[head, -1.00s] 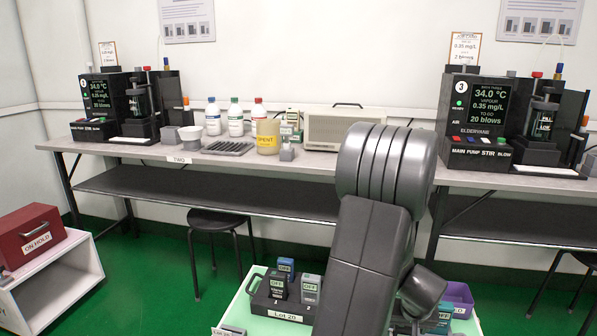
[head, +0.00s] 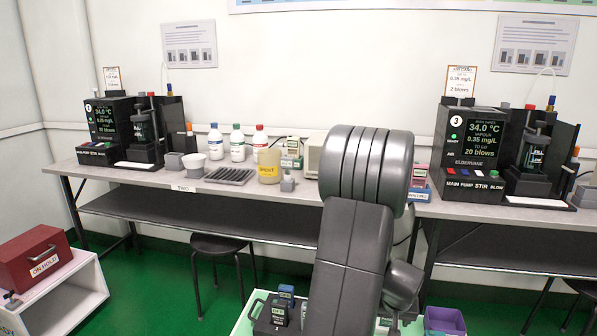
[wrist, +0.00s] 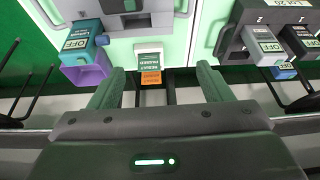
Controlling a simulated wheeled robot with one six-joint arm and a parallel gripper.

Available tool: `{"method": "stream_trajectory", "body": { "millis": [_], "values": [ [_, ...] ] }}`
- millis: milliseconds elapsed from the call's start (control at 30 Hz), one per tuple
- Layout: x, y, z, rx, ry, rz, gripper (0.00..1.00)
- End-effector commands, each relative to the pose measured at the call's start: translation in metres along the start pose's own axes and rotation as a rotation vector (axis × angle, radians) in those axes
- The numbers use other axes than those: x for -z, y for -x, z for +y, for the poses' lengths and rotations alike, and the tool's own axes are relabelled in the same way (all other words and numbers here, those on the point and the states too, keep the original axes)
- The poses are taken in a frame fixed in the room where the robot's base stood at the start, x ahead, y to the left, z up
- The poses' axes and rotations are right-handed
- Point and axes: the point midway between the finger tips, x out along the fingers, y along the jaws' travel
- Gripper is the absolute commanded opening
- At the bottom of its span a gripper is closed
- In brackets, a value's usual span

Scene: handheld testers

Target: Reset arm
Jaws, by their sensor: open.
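My arm stands upright in the middle of the head view; my gripper is not seen there. In the wrist view my gripper (wrist: 160,72) is open and empty, its two green-grey fingers spread wide apart. Beyond them is a pale green cart top (wrist: 190,22). A dark tray (wrist: 232,42) with several testers is at the right. Labels reading as result passed (wrist: 150,60) and an orange one (wrist: 150,78) lie beyond the gap between the fingers.
A long grey bench (head: 130,174) runs along the wall with two black test stations, left (head: 125,130) and right (head: 485,150). A yellow spent tub (head: 269,165) and bottles stand between. A stool (head: 218,245) is below. A red on-hold box (head: 35,255) sits on a white shelf at left.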

Motion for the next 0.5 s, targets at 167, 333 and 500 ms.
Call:
{"method": "stream_trajectory", "body": {
  "millis": [167,333,500],
  "values": [
    [0.008,0.004,-0.017,0.006,0.012,-0.003,0.72],
    [0.013,0.004,-0.032,0.011,0.021,-0.004,0.72],
    [0.017,0.005,-0.047,0.015,0.030,-0.006,0.72]
  ]
}}
